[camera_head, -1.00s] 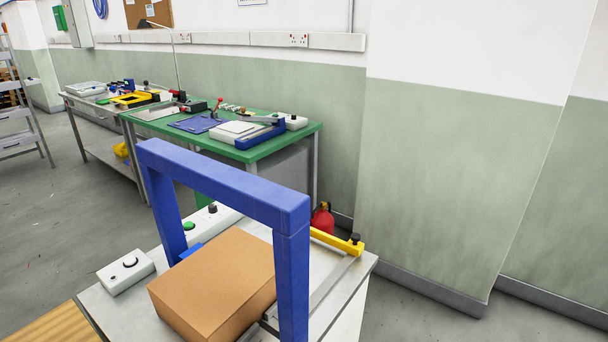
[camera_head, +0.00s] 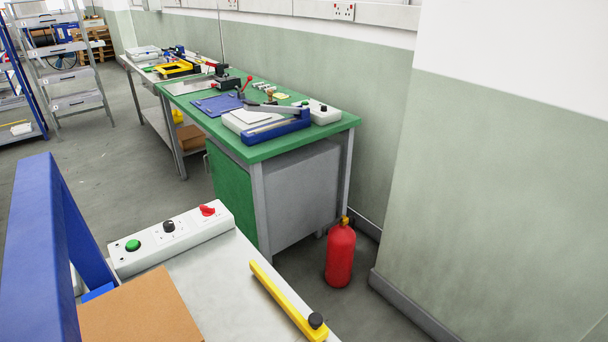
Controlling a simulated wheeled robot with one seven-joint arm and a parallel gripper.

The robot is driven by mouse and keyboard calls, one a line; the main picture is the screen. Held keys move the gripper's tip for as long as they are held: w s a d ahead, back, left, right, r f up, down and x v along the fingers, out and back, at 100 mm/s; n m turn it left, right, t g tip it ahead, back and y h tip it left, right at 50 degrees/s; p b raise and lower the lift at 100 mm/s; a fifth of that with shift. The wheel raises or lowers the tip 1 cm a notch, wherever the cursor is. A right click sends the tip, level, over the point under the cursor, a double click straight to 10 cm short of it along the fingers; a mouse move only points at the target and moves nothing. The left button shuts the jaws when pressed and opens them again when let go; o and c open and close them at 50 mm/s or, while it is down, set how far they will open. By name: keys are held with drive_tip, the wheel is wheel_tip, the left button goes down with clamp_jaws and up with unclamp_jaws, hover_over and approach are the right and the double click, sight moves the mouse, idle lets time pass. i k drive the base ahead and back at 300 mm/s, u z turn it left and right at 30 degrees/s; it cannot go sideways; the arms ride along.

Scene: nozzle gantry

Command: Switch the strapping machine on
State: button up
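The strapping machine's blue arch (camera_head: 45,245) stands at the lower left, partly cut off by the frame. Its pale table top (camera_head: 215,285) lies beside the arch. A white control panel (camera_head: 185,238) runs along the far edge of the top. It carries a green button (camera_head: 133,245), a black knob (camera_head: 169,227) and a red rotary switch (camera_head: 207,210) at its right end. A brown cardboard box (camera_head: 140,312) sits by the arch, cut off by the lower edge. My gripper is not in view.
A yellow bar (camera_head: 288,302) with a black knob lies on the machine's right side. A red fire extinguisher (camera_head: 340,254) stands on the floor behind it. A green-topped bench (camera_head: 258,148) with tools stands beyond. Open floor (camera_head: 110,165) lies left of the bench.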

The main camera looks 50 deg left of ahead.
sight(207, 211)
drive_tip(key=i, duration=1.25)
drive_tip(key=u, duration=3.3)
drive_tip(key=i, duration=0.5)
